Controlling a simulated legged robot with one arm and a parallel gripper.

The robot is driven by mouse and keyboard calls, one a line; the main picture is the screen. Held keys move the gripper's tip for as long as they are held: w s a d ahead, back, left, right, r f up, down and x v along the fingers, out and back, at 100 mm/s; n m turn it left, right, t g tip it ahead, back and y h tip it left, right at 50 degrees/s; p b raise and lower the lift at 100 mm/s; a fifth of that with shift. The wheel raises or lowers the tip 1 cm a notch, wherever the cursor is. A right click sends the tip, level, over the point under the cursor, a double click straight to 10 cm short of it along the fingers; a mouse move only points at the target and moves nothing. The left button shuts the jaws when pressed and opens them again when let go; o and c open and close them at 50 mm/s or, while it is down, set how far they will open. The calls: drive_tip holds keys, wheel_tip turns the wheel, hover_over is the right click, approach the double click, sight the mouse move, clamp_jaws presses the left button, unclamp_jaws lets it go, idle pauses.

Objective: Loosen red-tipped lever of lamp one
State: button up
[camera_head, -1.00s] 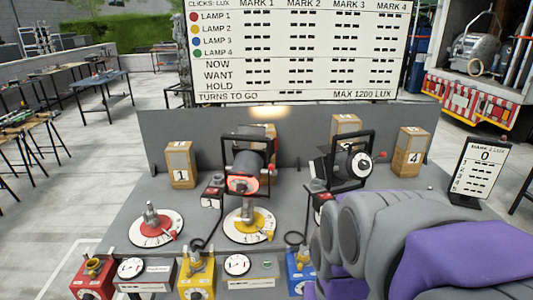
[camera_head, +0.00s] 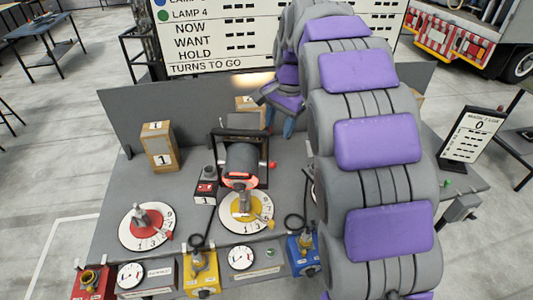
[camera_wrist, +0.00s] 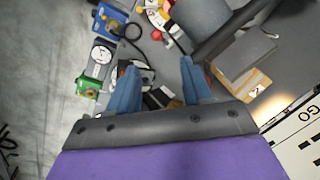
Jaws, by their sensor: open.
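A dark lamp (camera_head: 240,160) with a glowing red front ring stands in a black yoke behind the yellow dial. A small box marked 1 (camera_head: 205,190) is beside it. A red-tipped lever (camera_head: 273,165) sticks out at the right side of its yoke. My gripper (camera_head: 279,122) has blue fingers, points down and is above and behind the lever, apart from it. In the wrist view my gripper (camera_wrist: 158,68) is open, with no object clearly held between its fingers. The lamp (camera_wrist: 203,14) is beyond the fingertips there; small red tips show near it, but I cannot tell which is the lever.
Carton 1 (camera_head: 159,147) stands left. A grey panel (camera_head: 125,112) borders the back. My arm hides much of the bench's right side.

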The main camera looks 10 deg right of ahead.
hover_over(272, 162)
drive_tip(key=s+d, duration=0.1)
drive_tip(key=d, duration=0.1)
wheel_tip(272, 162, down, 9)
drive_tip(key=f, duration=0.2)
drive_tip(key=a+f+b, duration=0.1)
drive_tip(key=f, duration=0.1)
drive_tip(key=w+a+f, duration=0.1)
drive_tip(key=f, duration=0.1)
drive_tip(key=shift+a+f, duration=0.15)
drive_tip(key=shift+f, duration=0.55)
drive_tip(key=shift+w+d+f, duration=0.1)
drive_tip(key=shift+d+f, duration=0.2)
drive_tip(key=shift+d, duration=0.1)
drive_tip(key=shift+a, duration=0.3)
drive_tip(key=c, duration=0.5)
drive_tip(key=shift+d, duration=0.15)
clamp_jaws()
